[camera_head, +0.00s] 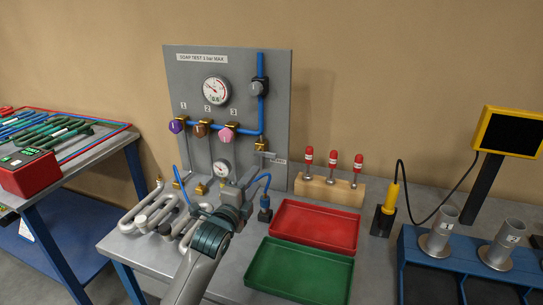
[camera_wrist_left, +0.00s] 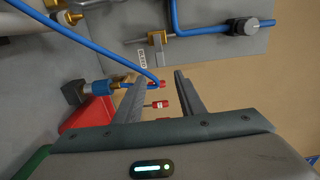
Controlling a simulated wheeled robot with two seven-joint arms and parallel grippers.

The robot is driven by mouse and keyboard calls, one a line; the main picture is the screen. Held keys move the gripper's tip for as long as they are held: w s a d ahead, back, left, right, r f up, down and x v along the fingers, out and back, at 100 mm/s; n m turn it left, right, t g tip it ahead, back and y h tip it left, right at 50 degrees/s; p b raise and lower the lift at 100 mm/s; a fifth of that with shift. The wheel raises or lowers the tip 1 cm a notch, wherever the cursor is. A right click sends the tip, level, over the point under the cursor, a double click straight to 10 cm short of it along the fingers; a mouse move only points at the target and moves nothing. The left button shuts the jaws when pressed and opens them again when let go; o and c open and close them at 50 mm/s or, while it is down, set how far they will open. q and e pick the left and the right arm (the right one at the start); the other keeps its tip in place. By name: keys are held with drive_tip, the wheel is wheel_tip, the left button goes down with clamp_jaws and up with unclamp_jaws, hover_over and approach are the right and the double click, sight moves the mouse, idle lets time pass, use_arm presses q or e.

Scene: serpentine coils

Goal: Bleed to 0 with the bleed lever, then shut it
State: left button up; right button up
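The bleed lever (camera_head: 267,154) is a small grey handle beside a brass fitting at the lower right of the grey panel (camera_head: 277,90), next to a small BLEED label. The brass bleed fitting (camera_wrist_left: 160,34) and its label (camera_wrist_left: 142,60) also show in the left wrist view. My left gripper (camera_head: 250,177) is in front of the panel, just below and left of the lever. The large gauge (camera_head: 216,91) is too small to read surely. My right gripper is out of view.
A small gauge (camera_head: 222,168) and a blue hose (camera_head: 266,184) are close to my left gripper. Grey coils (camera_head: 150,215) lie to its left. A red tray (camera_head: 318,209) and a green tray (camera_head: 300,257) are to its right. A wooden block (camera_head: 330,190) holds red-topped tools.

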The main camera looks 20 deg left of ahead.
sight(271, 157)
use_arm(q)
drive_tip(key=w+p, duration=0.1)
drive_tip(key=w, duration=0.4)
drive_tip(key=w+p, duration=0.1)
drive_tip(key=w, duration=0.4)
drive_tip(key=w+p, duration=0.1)
drive_tip(key=w, duration=0.4)
drive_tip(key=shift+w+d, duration=0.3)
drive_tip(key=shift+w, duration=0.1)
clamp_jaws()
